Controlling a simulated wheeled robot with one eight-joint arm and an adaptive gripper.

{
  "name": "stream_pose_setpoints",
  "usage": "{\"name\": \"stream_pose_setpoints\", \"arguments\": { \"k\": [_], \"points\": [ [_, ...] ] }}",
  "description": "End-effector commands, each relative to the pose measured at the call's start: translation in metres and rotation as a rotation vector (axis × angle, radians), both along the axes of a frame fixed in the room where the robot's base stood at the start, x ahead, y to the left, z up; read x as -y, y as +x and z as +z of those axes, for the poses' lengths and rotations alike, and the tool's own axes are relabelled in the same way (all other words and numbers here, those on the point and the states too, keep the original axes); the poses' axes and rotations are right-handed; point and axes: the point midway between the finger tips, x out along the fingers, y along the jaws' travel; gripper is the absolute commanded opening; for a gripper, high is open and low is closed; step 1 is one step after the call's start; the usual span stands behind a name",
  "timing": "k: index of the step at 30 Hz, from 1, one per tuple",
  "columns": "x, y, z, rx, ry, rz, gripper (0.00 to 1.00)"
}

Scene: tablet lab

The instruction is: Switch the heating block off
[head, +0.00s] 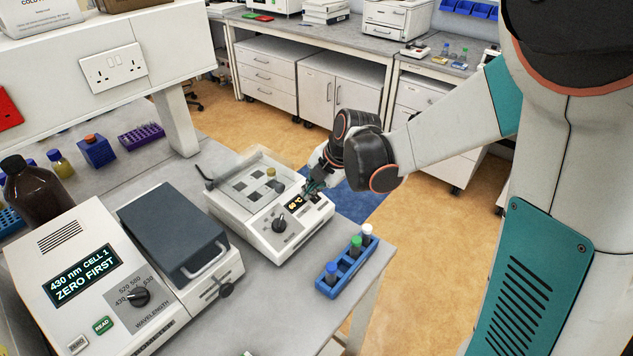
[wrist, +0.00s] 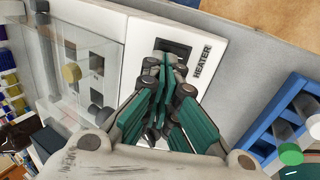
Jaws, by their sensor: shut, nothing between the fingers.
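The heating block (head: 268,238) is a white box on the bench, with a black knob, a lit orange display (head: 295,201) and a clear cover over its wells. In the wrist view its white front panel (wrist: 205,40) carries the word HEATER beside a dark rocker switch (wrist: 176,46). My gripper (wrist: 164,66) is shut and empty, its green fingertips over the lower part of the switch. Whether they touch it, and how the rocker is tilted, I cannot tell. In the head view my gripper (head: 312,188) is at the block's far right corner.
A blue rack (head: 335,282) with several capped tubes stands right of the block, near the bench edge. A spectrophotometer (head: 60,235) with a dark lid stands left. A brown bottle (head: 35,190) stands at far left.

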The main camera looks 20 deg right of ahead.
Motion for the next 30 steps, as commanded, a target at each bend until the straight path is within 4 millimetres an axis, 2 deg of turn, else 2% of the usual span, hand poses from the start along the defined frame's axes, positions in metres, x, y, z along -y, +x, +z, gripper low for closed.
{"name": "stream_pose_setpoints", "arguments": {
  "k": [3,15,19,30],
  "points": [
    [-0.002,0.003,-0.008,0.000,0.000,0.001,0.00],
    [-0.003,0.004,-0.009,0.000,0.000,0.001,0.00],
    [-0.007,0.009,-0.017,-0.005,-0.004,0.003,0.00],
    [-0.005,0.006,-0.016,-0.007,-0.006,0.001,0.00]
  ]
}}
